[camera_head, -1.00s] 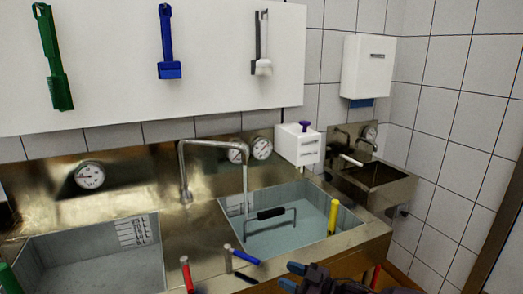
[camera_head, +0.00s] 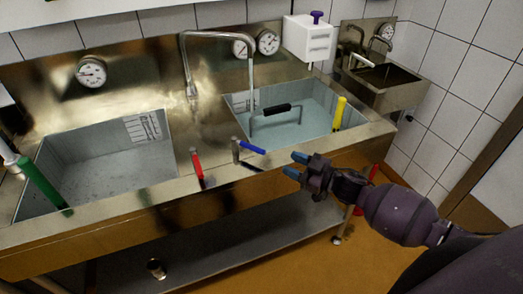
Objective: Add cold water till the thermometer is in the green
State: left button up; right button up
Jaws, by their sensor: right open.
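The right basin (camera_head: 283,137) holds pale water, with a black-handled metal frame (camera_head: 277,109) standing in it. A curved spout (camera_head: 217,33) hangs over it; I cannot tell whether water runs. A blue lever (camera_head: 251,147) and a red lever (camera_head: 197,165) sit on the front ledge. Two round dial gauges stand behind the spout, the right dial (camera_head: 267,42) and the left dial (camera_head: 240,48). Their colours and needles are too small to read. My right gripper (camera_head: 294,164) is open and empty, in front of the sink edge, to the right of the blue lever. My left gripper is out of view.
A yellow upright handle (camera_head: 339,113) stands at the basin's right side. The left basin (camera_head: 110,165) looks empty, with a dial (camera_head: 91,72) behind it and a green handle (camera_head: 41,183) at its left. A white box (camera_head: 308,40) and a small sink (camera_head: 380,83) stand at the back right.

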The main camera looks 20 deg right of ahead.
aim_at(261, 152)
jog(key=x, duration=1)
jog(key=shift+w+a+f, duration=0.1)
jog(key=shift+w+a, duration=0.2)
jog(key=shift+a, duration=0.05)
jog(key=shift+c, duration=0.3)
grip_shut()
